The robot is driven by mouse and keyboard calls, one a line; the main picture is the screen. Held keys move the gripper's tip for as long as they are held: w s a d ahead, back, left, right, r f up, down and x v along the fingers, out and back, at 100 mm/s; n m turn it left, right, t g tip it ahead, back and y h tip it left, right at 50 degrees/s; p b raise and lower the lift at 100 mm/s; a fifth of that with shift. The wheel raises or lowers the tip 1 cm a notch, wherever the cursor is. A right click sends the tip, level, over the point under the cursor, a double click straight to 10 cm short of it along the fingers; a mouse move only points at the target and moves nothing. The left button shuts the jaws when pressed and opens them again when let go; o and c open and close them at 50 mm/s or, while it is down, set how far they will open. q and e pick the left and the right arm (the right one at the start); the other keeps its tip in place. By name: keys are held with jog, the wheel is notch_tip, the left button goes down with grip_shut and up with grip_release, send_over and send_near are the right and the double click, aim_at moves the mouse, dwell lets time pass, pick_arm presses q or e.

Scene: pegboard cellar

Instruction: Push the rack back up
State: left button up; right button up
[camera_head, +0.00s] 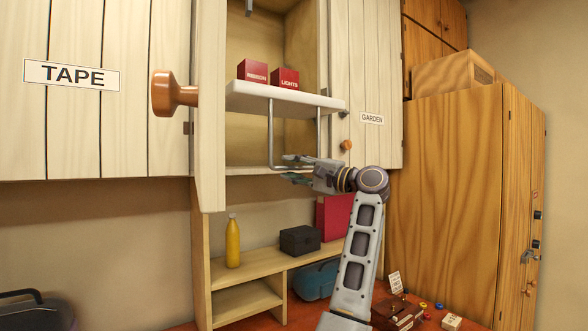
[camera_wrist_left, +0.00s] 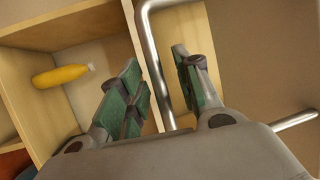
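The rack (camera_head: 285,98) is a white shelf board lowered at the front of an open cabinet, with two red boxes (camera_head: 268,76) on it. A bent metal handle bar (camera_head: 270,135) hangs below it; the bar also shows in the left wrist view (camera_wrist_left: 153,50). My left gripper (camera_head: 292,168) is at the bottom of the handle bar. In the left wrist view its green-padded fingers (camera_wrist_left: 160,92) are apart, with the bar running between them. I cannot tell whether either finger touches it. My right gripper is not in view.
An open cabinet door with a wooden knob (camera_head: 172,93) stands left of the rack. The GARDEN door (camera_head: 366,90) is on the right. Below, a shelf unit holds a yellow bottle (camera_head: 233,242), a black box (camera_head: 300,240) and a red binder (camera_head: 334,215). A tall wooden cabinet (camera_head: 445,190) stands at right.

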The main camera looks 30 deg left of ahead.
pick_arm(q)
jog(key=c, duration=0.7)
grip_shut()
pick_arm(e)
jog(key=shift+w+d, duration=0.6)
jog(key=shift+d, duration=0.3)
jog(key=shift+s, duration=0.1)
